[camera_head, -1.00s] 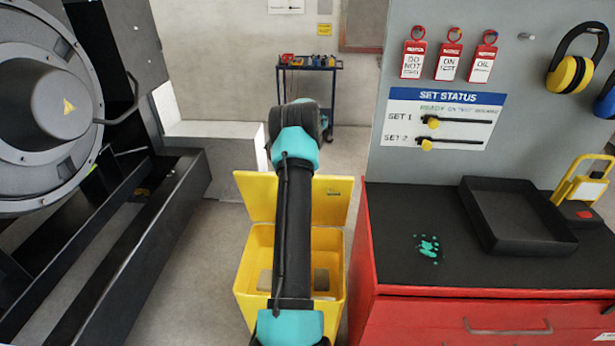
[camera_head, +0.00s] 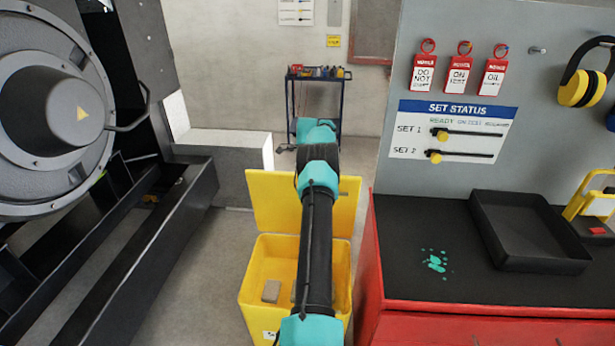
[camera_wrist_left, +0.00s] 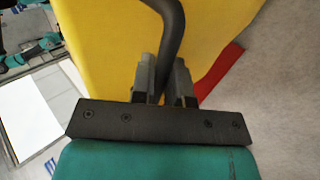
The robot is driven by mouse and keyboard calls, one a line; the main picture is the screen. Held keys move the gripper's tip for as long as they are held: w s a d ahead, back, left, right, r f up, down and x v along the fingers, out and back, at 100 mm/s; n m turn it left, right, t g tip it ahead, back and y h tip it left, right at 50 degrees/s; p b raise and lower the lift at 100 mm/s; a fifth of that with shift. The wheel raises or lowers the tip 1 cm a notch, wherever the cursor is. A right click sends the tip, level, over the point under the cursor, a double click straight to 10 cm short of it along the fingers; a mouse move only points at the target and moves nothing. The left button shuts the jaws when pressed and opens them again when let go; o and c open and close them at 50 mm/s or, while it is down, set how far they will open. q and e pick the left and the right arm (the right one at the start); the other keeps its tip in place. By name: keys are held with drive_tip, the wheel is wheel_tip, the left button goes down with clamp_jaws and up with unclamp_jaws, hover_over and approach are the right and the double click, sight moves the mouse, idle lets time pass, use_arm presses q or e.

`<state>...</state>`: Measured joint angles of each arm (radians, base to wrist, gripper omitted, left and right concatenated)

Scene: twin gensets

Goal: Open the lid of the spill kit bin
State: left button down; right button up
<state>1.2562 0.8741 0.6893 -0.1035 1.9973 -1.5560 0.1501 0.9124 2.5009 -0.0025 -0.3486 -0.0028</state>
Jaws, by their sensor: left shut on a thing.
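The yellow spill kit bin (camera_head: 252,312) stands on the floor in the middle of the head view, with its mouth uncovered. Its yellow lid (camera_head: 270,208) is raised, standing up at the bin's far edge. My left arm crosses in front of both; its gripper's fingers are hidden in the head view. In the left wrist view my left gripper (camera_wrist_left: 165,82) is shut on a dark curved handle (camera_wrist_left: 172,22), with the yellow lid (camera_wrist_left: 105,45) behind it. A brown block (camera_head: 271,291) shows inside the bin. My right gripper is not in view.
A red cabinet (camera_head: 480,325) with a black top stands close on the bin's right and carries a black tray (camera_head: 525,235). A dark metal frame (camera_head: 150,255) lies to the left. A small trolley (camera_head: 318,74) stands behind. Bare floor lies left of the bin.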

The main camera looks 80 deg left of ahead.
use_arm(q)
drive_tip(key=shift+f, duration=0.5)
drive_tip(key=c, duration=1.1)
unclamp_jaws()
drive_tip(key=shift+r, duration=0.15)
drive_tip(key=shift+d+r, duration=0.15)
